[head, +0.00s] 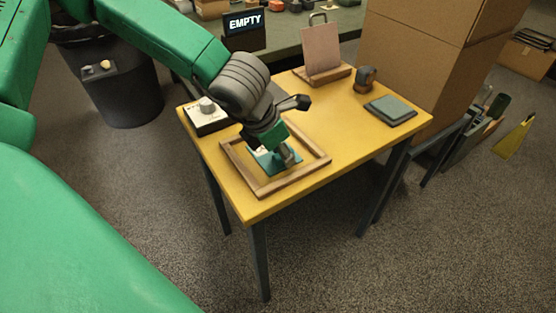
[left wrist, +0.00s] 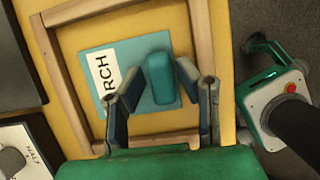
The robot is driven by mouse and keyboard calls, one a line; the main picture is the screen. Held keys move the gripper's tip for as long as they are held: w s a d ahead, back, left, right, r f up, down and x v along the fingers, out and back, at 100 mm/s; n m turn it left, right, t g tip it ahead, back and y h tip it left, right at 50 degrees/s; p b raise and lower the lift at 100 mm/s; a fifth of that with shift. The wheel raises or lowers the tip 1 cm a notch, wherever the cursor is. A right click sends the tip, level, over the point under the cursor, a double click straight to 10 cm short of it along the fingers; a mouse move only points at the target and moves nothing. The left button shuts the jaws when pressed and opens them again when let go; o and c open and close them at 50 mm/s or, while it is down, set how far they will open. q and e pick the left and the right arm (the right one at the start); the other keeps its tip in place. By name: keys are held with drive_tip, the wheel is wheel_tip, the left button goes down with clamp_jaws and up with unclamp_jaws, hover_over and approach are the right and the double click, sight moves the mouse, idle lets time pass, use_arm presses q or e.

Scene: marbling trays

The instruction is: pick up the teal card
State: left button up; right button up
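The teal card (head: 264,163) lies inside a wooden frame (head: 297,177) on the yellow table (head: 350,125). In the left wrist view the card (left wrist: 130,58) is flat, with a white label (left wrist: 102,72) whose letters read "RCH", partly covered by a finger. A rounded teal block (left wrist: 160,82) sits on the card like a grip. My left gripper (head: 284,157) is low over the card. In the wrist view its fingers (left wrist: 156,68) are apart, one on each side of the block, with gaps showing. My right gripper is in neither view.
A white box with a knob (head: 207,113) stands left of the frame. A pink board on a wooden stand (head: 322,52), a dark jar (head: 365,79) and a grey-green pad (head: 390,110) are farther back. Cardboard boxes (head: 420,70) stand behind the table. The table's right front is clear.

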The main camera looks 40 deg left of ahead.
use_arm(q)
drive_tip(key=shift+w+d+f, duration=0.15)
drive_tip(key=shift+d+f, duration=0.1)
drive_tip(key=shift+d, duration=0.05)
drive_tip(key=shift+a, duration=0.2)
clamp_jaws()
drive_tip(key=shift+a, duration=0.15)
